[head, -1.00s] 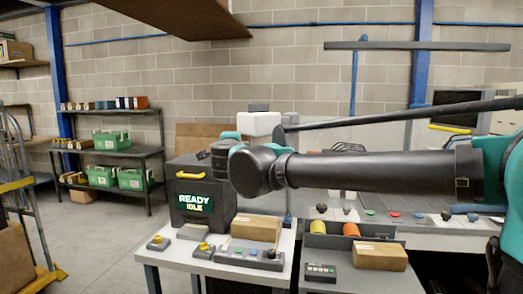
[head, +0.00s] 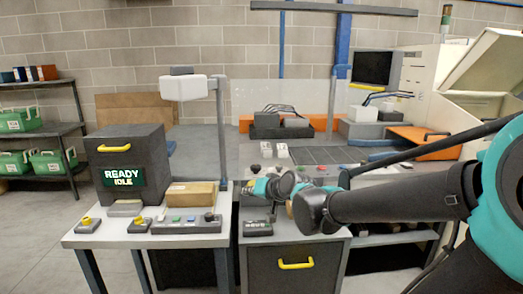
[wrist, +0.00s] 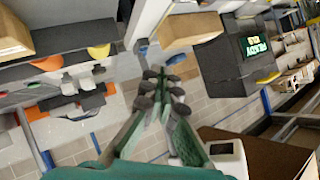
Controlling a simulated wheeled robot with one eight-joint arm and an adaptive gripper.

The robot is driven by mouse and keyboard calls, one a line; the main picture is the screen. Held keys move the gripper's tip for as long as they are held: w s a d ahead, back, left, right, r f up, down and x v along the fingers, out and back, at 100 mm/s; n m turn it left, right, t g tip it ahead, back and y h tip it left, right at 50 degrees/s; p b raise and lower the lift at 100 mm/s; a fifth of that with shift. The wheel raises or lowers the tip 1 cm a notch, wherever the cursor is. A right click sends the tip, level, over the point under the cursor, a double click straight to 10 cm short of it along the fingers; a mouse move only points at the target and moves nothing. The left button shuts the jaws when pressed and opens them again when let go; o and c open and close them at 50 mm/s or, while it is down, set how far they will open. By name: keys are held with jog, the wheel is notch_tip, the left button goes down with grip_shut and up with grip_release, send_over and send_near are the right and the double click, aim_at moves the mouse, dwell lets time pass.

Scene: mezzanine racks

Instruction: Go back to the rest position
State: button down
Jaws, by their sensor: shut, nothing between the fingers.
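My gripper (wrist: 162,78) shows in the wrist view, its two green-and-grey fingers together and nothing between them. It hangs free and touches nothing that I can see. No object is held.
A dark box with a READY IDLE screen (head: 123,174) stands on the white table (head: 112,239) at left, beside a cardboard box (head: 191,194) and button panels (head: 187,224). A cabinet with a yellow handle (head: 296,265) stands right of it. Floor is clear at lower left.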

jog(key=s+d+f+g+h, duration=0.3)
jog(key=s+d+f, duration=0.5)
jog(key=d, duration=0.3)
jog(key=s+d+f+g+h, duration=0.2)
jog(key=s+d+f+h, duration=0.2)
jog(key=s+d+f, duration=0.5)
jog(key=d+f, duration=0.2)
jog(key=d, duration=0.1)
jog(key=shift+s+d+f+m+g, duration=0.2)
jog(key=shift+f+m+g, duration=0.05)
jog(key=shift+m+g, duration=0.15)
